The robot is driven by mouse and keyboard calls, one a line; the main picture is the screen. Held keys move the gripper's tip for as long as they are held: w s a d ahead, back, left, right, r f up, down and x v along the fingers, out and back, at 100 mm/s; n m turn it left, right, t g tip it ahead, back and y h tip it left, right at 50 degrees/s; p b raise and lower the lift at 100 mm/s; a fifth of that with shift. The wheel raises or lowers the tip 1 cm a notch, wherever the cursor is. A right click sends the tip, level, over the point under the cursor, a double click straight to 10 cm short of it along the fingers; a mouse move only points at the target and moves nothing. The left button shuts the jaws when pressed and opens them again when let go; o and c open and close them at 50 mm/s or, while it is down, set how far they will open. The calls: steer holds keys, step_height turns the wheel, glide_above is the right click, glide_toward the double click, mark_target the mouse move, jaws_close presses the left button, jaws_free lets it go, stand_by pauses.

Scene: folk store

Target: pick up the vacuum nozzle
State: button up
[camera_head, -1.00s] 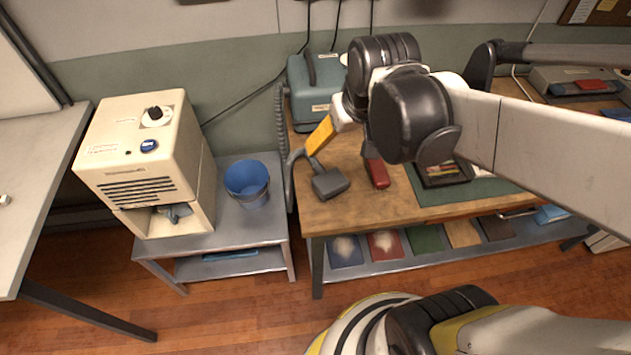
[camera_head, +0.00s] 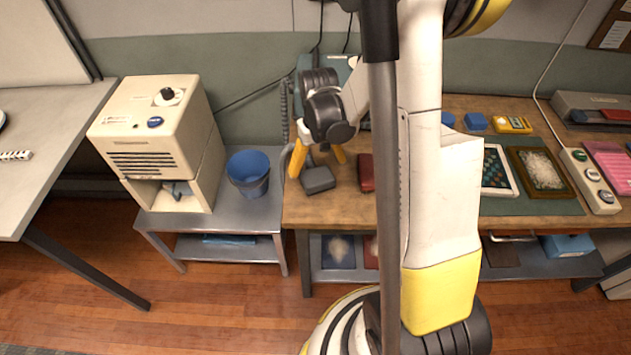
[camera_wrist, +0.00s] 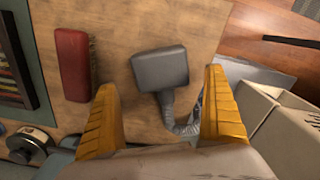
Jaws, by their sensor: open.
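The vacuum nozzle (camera_head: 318,180) is a dark grey rectangular head on the wooden workbench (camera_head: 340,208), near its left front corner. In the wrist view the nozzle (camera_wrist: 160,68) lies flat, with a grey ribbed hose (camera_wrist: 178,118) running from it toward the right finger. My gripper (camera_head: 320,162) is over the bench just behind the nozzle, pointing down, its yellow fingers apart. In the wrist view the open gripper (camera_wrist: 165,100) has the nozzle between and beyond its fingertips. Nothing is held. Part of the hose is hidden by my right finger and gripper body.
A blue bucket (camera_head: 248,174) and a beige machine (camera_head: 160,140) stand on the lower grey table to the left. A teal vacuum unit is mostly hidden behind my arm.

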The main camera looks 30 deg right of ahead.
mark_target(317, 175)
steer(key=f+b, duration=0.1)
steer(key=f, duration=0.1)
steer(key=f+b, duration=0.1)
steer(key=f, duration=0.2)
steer(key=shift+s+a+f+b, duration=0.2)
steer(key=shift+f+b, duration=0.1)
steer(key=shift+b, duration=0.1)
steer(key=shift+r, duration=0.1)
steer(key=c, duration=1.4)
steer(key=shift+r+p, duration=0.4)
steer(key=shift+r, duration=0.1)
steer(key=r, duration=0.1)
steer(key=r+p, duration=0.2)
steer(key=r, duration=0.1)
steer(key=shift+s+d, duration=0.25)
steer(key=shift+s, duration=0.1)
steer(key=s+d+r+p, duration=0.1)
steer(key=s+r, duration=0.1)
steer(key=s, duration=0.1)
steer(key=s+d+r+p, duration=0.1)
steer(key=s+d+r, duration=0.1)
steer(key=s, duration=0.1)
steer(key=s+d+r+p, duration=0.1)
steer(key=s+r, duration=0.1)
steer(key=s, duration=0.2)
steer(key=shift+d, duration=0.3)
